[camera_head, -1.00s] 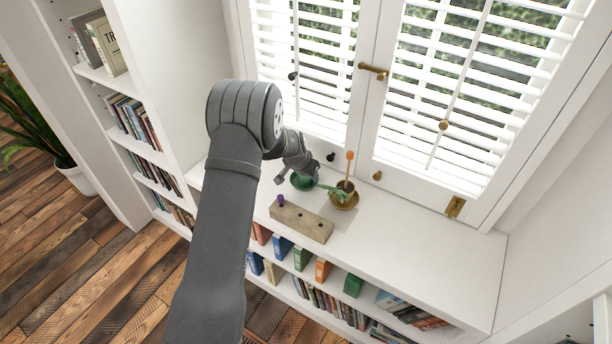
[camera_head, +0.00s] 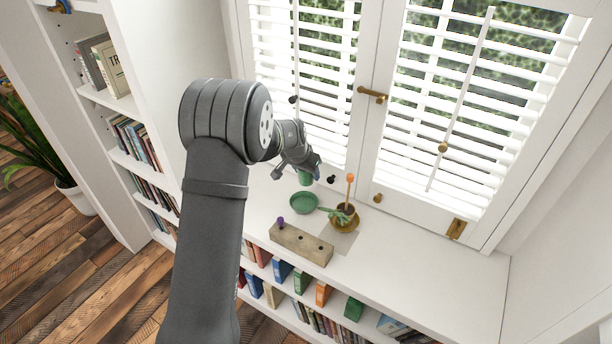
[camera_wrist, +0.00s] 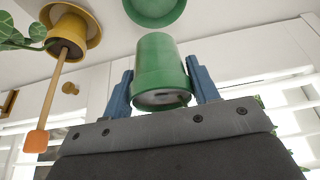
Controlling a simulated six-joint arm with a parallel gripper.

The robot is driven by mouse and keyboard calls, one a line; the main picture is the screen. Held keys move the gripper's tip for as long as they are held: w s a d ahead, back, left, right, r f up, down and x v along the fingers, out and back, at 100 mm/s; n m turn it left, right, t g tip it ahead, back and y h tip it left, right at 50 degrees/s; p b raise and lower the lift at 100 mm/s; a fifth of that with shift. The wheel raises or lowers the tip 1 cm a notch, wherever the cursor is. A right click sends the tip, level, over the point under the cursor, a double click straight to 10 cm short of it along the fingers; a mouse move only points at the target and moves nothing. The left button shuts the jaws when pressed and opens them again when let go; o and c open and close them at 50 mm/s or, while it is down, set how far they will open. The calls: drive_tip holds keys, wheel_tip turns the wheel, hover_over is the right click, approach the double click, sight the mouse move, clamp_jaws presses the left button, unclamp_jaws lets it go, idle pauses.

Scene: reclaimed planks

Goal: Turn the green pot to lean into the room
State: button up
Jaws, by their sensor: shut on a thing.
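My gripper (camera_head: 300,172) is shut on the green pot (camera_head: 306,179), above the shelf top and just behind the green saucer (camera_head: 304,203). In the wrist view the blue fingers of my gripper (camera_wrist: 162,86) press on both sides of the green pot (camera_wrist: 158,70). A gap shows between the pot and the saucer (camera_wrist: 155,8). In that view the pot's end nearest me shows a greyish inside; I see no plant in it. In the head view the gripper partly hides the pot. The saucer is empty.
A mustard pot (camera_head: 344,224) with a leafy plant and an orange-tipped stick (camera_head: 349,186) stands right of the saucer. A wooden block (camera_head: 300,244) with a purple piece (camera_head: 281,223) lies in front. Shutters (camera_head: 310,90) rise behind. The shelf's right end is clear.

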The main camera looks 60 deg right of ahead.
sight(306, 185)
drive_tip(key=shift+r, duration=0.7)
wheel_tip(306, 185, down, 8)
drive_tip(key=n+t, duration=0.1)
drive_tip(key=n, duration=0.1)
drive_tip(key=n+t, duration=0.1)
drive_tip(key=n, duration=0.2)
drive_tip(key=shift+a+r+y, duration=0.1)
drive_tip(key=shift+r+y, duration=0.05)
drive_tip(key=shift+y, duration=0.15)
drive_tip(key=shift+f+n, duration=0.65)
drive_tip(key=shift+n, duration=0.15)
drive_tip(key=shift+f+t, duration=0.3)
drive_tip(key=shift+f, duration=1.3)
drive_tip(key=o, duration=1.4)
drive_tip(key=shift+c, duration=0.2)
